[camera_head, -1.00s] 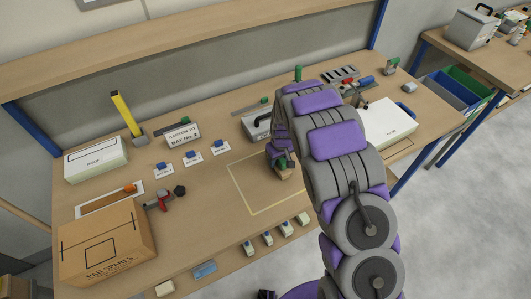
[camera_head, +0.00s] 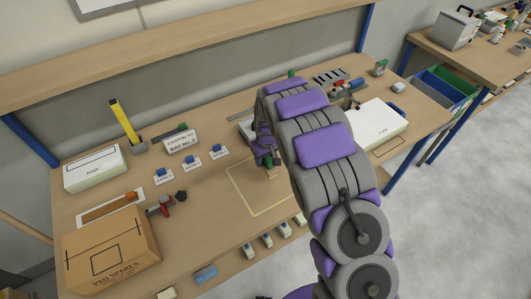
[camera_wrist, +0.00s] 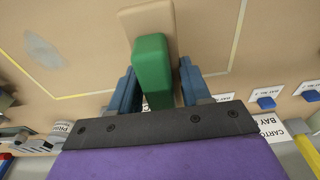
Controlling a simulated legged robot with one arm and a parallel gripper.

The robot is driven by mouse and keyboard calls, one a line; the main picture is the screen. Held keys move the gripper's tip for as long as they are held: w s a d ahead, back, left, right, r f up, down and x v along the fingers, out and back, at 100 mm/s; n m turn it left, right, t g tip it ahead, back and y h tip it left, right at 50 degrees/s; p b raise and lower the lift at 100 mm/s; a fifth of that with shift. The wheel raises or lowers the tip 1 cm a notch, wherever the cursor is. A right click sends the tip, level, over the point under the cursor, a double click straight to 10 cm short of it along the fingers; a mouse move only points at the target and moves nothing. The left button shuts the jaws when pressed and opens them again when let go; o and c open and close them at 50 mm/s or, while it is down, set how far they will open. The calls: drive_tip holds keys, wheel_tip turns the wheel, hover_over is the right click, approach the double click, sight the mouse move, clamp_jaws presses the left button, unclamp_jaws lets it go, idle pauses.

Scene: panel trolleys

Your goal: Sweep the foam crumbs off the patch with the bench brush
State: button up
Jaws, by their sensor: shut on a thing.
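My gripper (camera_wrist: 160,82) is shut on the green handle (camera_wrist: 152,62) of the bench brush, whose pale wooden block (camera_wrist: 147,20) points away from the wrist. In the head view the brush's wooden block (camera_head: 272,174) is low over or on the patch, near its back edge; contact cannot be told. The patch is a yellow-outlined area of the bench (camera_head: 243,188), partly hidden by my arm. In the wrist view a mottled grey smudge (camera_wrist: 44,50) lies inside the outline, left of the brush. Separate foam crumbs cannot be made out.
A cardboard box (camera_head: 110,255), a white carton (camera_head: 95,168) and a red-handled tool (camera_head: 160,205) are on the left of the bench. Small labelled cards (camera_head: 191,165) stand behind the patch. A white box (camera_head: 376,122) is right of my arm.

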drive_tip(key=shift+a+r+p, duration=0.15)
drive_tip(key=shift+a+r, duration=0.1)
drive_tip(key=shift+r, duration=0.45)
drive_tip(key=shift+a+r+p, duration=0.15)
drive_tip(key=shift+a+r, duration=0.1)
drive_tip(key=shift+r, duration=0.45)
drive_tip(key=shift+d+r, duration=0.15)
drive_tip(key=shift+d, duration=0.25)
drive_tip(key=shift+a, duration=0.1)
